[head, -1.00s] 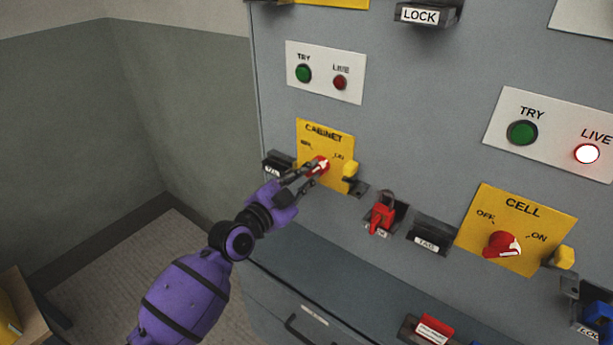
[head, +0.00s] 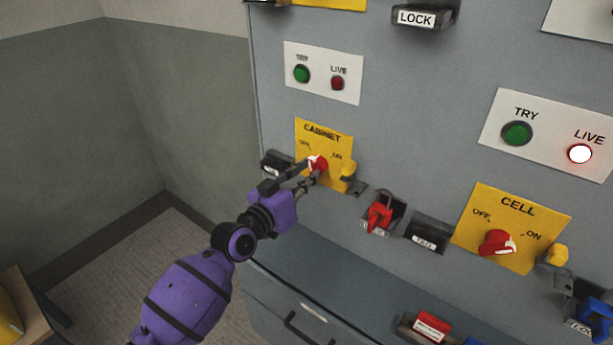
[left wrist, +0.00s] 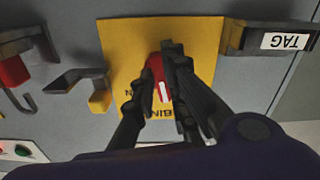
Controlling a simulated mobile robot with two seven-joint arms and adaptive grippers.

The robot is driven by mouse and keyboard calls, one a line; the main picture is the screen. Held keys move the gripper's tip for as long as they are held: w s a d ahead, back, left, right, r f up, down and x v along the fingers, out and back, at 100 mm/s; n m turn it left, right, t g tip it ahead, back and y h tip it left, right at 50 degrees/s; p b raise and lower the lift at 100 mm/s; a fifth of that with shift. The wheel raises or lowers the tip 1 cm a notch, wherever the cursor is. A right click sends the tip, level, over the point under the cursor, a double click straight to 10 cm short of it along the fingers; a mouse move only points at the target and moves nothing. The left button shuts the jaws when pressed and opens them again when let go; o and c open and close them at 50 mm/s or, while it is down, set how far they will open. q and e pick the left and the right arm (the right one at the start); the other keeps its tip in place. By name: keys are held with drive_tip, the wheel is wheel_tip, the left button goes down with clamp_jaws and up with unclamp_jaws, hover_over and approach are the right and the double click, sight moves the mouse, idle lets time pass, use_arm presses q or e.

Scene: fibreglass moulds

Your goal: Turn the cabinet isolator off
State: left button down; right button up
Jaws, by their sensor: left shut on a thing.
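The cabinet isolator's yellow plate (head: 325,133) is on the left of the grey panel, with OFF at upper left and ON at upper right. Its red knob (head: 318,163) has a white pointer mark. My left gripper (head: 312,174) reaches it from below left and is shut on it. In the left wrist view the plate (left wrist: 125,45) is upside down. The fingers (left wrist: 165,85) straddle the knob (left wrist: 156,67), whose white mark points toward the CABINET label, between the two positions. The right finger covers the OFF lettering. My right gripper is not in view.
Above the plate, the green TRY button (head: 302,74) and dark LIVE lamp (head: 337,83) sit on a white plate. A yellow tab (head: 349,171) and a red lock (head: 379,213) are close on the right. The CELL isolator (head: 497,242) is farther right; its LIVE lamp (head: 580,154) is lit.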

use_arm(q)
drive_tip(key=shift+s+d+n+p, duration=0.15)
drive_tip(key=shift+n+p, duration=0.2)
drive_tip(key=shift+n, duration=2.95)
drive_tip(key=c, duration=1.8)
unclamp_jaws()
drive_tip(key=shift+o, duration=0.2)
drive_tip(key=shift+r, duration=0.1)
drive_tip(key=v, duration=1.2)
